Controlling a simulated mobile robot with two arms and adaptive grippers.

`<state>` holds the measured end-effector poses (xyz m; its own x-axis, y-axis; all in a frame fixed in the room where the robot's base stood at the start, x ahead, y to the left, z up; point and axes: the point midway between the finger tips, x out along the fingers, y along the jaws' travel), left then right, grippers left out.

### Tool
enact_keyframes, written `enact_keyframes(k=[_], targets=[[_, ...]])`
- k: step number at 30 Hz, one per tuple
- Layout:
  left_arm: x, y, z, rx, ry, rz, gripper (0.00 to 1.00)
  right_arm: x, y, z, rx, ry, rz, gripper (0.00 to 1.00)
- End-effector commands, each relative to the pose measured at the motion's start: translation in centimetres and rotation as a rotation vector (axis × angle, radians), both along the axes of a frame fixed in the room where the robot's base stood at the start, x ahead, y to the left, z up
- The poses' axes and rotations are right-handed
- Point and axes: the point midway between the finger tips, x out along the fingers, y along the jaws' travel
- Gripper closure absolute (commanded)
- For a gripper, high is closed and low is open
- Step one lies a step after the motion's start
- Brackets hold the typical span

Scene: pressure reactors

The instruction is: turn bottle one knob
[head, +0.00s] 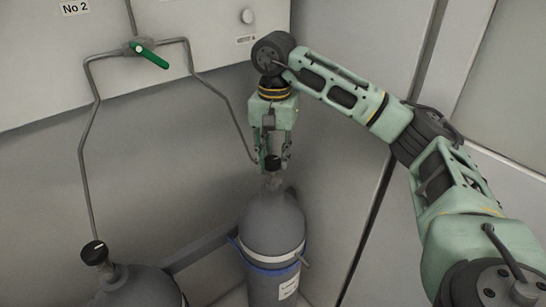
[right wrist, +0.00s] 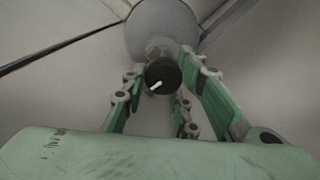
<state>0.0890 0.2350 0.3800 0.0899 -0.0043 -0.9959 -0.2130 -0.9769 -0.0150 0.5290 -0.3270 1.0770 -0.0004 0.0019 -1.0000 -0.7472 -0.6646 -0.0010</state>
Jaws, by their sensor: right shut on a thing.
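The gas bottle under my right arm (head: 272,222) is grey and stands upright in the corner, with a white band and a blue ring around it. Its black knob (head: 273,162) is on top. My right gripper (head: 271,161) points straight down over the bottle and is shut on this knob. In the right wrist view the round black knob (right wrist: 163,77) with a white mark lies between the green fingers, with the grey bottle (right wrist: 160,30) behind it. The fingers partly hide the valve neck. My left gripper is not in view.
A second grey bottle (head: 140,288) with a black knob (head: 95,253) stands at the lower left. Thin pipes run up the wall to a green-handled valve (head: 150,54) under a "No 2" label (head: 75,7). A grey rail (head: 200,246) runs between the bottles.

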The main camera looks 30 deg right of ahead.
Motion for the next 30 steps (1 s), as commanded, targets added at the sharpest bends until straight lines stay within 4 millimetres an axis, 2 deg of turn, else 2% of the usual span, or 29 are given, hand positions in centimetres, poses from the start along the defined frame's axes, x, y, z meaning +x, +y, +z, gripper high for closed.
enact_keyframes(k=[10, 26, 27, 30], targets=[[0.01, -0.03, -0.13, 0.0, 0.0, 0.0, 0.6, -0.2, -0.31, -0.28, -0.007, 0.014, 0.131, 0.99], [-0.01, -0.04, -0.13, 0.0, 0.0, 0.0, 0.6, -0.15, -0.39, -0.2, -0.007, 0.011, 0.152, 0.99], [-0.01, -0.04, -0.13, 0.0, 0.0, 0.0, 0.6, -0.16, -0.39, -0.2, -0.007, 0.011, 0.152, 0.7], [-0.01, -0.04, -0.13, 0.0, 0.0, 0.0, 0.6, -0.13, -0.38, -0.18, -0.006, 0.01, 0.151, 0.61]])
